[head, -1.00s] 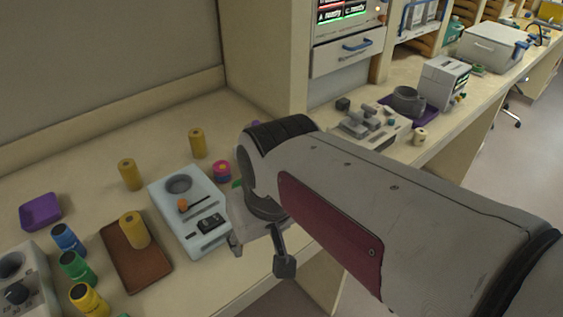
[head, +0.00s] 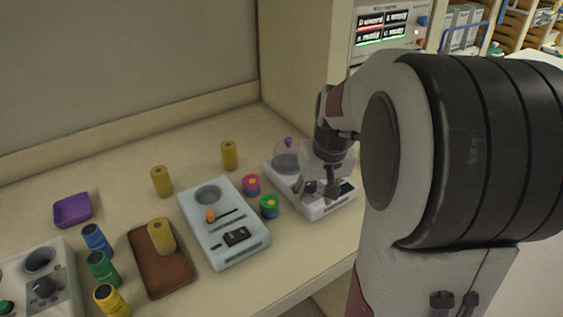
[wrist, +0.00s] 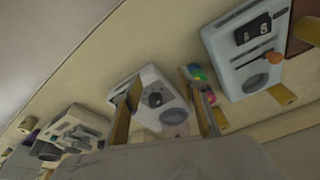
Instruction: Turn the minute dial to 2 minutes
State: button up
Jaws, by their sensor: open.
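A white device (head: 318,210) stands at the right of the near group on the counter, with a clear cover and a purple knob (head: 285,142) at its back. In the wrist view the same device (wrist: 172,80) shows a dark round dial (wrist: 155,99) on its face. Its marks are too small to read. My gripper (head: 321,192) is open and empty, pointing down over this device. In the wrist view its fingers (wrist: 166,110) frame the dial, one on each side, apart from it. In the head view the fingers hide the dial.
A pale blue device (head: 250,252) with an orange-tipped lever stands left of it. A brown tray (head: 165,275), yellow cylinders (head: 229,155) and a grey device (head: 62,270) with a black knob are further left.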

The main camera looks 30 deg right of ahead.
aim_at(310, 185)
jog(key=shift+n, duration=0.3)
jog(key=w+d, duration=0.2)
jog(key=d, duration=0.1)
jog(key=w+d, duration=0.1)
jog(key=shift+w+d+f, duration=0.1)
jog(key=shift+d+f, duration=0.05)
jog(key=shift+f, duration=0.2)
jog(key=shift+n+t+h, duration=0.4)
jog(key=shift+n+t, duration=0.3)
jog(key=shift+n, duration=0.2)
jog(key=w, duration=0.1)
jog(key=w+d+r, duration=0.1)
jog(key=w+r, duration=0.1)
jog(key=shift+w+d, duration=0.15)
jog(key=shift+d, duration=0.25)
jog(key=shift+f, duration=0.1)
jog(key=shift+x, duration=3.8)
jog(key=c, duration=1.1)
